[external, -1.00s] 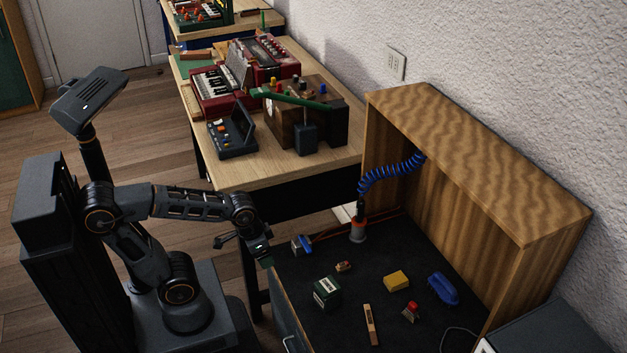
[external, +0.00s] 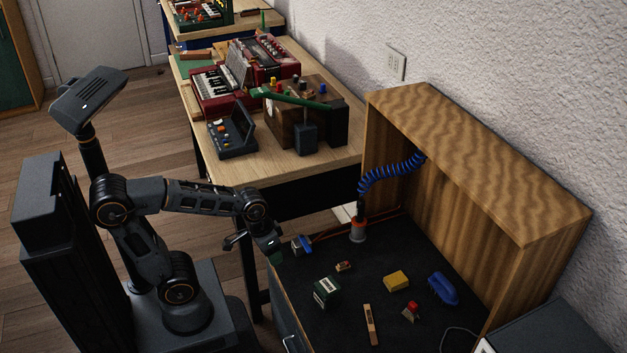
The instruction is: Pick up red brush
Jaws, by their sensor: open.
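A small red-topped piece (external: 411,312) with a pale lower part stands on the dark mat (external: 385,255) of the open-fronted wooden bench. A smaller reddish-brown piece (external: 344,266) lies farther back on the mat. Both are too small for me to tell surely which is the red brush. My gripper (external: 274,252) is open and empty at the left edge of the mat, short of both pieces. Its fingers are small and dark here.
Near my gripper lies a blue-and-grey tool (external: 301,245). A dark green box (external: 327,291), wooden stick (external: 370,324), yellow block (external: 396,281) and blue object (external: 443,288) share the mat. A blue coiled hose (external: 392,175) hangs above. The wooden hood (external: 478,168) encloses the back.

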